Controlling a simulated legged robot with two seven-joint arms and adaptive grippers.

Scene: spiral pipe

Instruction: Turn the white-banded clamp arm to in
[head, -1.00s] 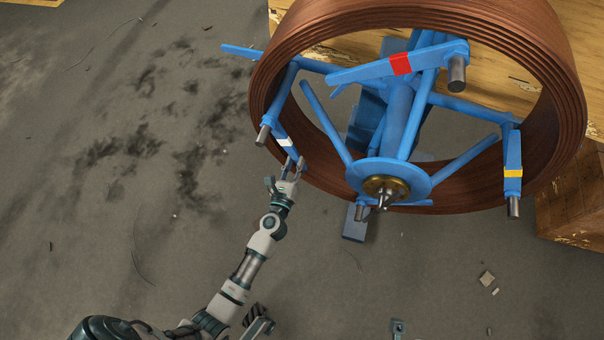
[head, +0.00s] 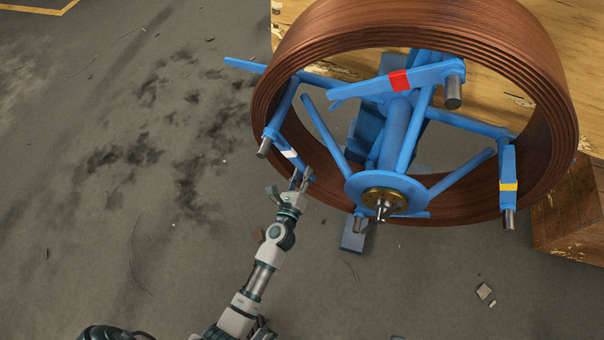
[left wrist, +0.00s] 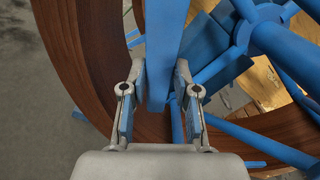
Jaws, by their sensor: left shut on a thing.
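The white-banded clamp arm (head: 290,154) is a short blue bar at the left of the brown coil. It slants down and right from its grey pin (head: 264,147), across the coil's rim. My left gripper (head: 302,178) is at the bar's lower right end, below the white band. In the left wrist view, the blue bar (left wrist: 165,45) runs down between the two fingers of my left gripper (left wrist: 160,95), which is shut on it. The white band does not show in that view. My right gripper is not in view.
The brown coil (head: 420,20) surrounds a blue frame with a central hub (head: 383,200). A red-banded arm (head: 400,80) is at the top and a yellow-banded arm (head: 508,187) at the right. Wooden blocks (head: 570,215) stand behind. The floor at left is clear.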

